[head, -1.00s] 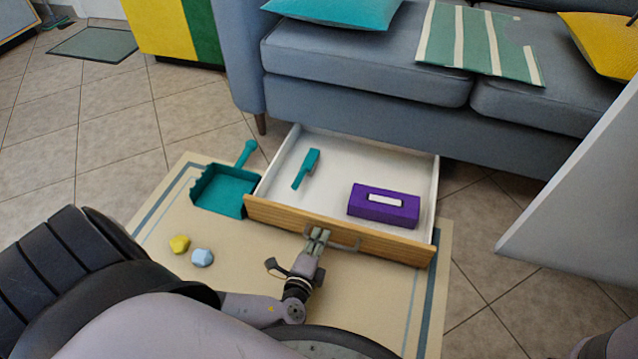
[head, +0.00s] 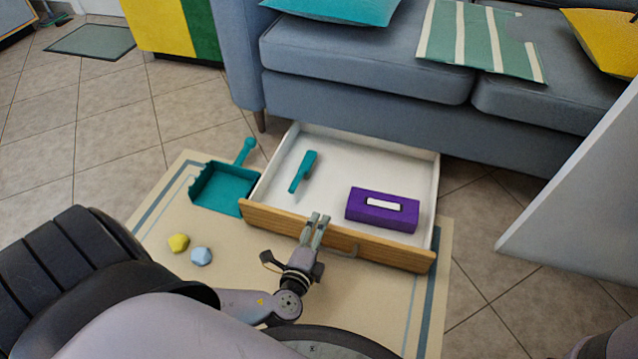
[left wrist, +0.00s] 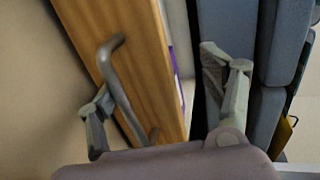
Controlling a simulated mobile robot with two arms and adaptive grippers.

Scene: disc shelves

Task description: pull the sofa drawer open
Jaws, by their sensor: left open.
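The sofa drawer (head: 270,217) stands pulled out from under the grey-blue sofa (head: 350,75), its white inside showing. My right gripper is not in view.
The drawer holds a teal brush (head: 302,171) and a purple box (head: 382,209). A teal dustpan (head: 222,188), a yellow lump (head: 179,242) and a blue lump (head: 201,256) lie on the beige rug (head: 150,215). A pale panel (head: 580,200) stands at the right.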

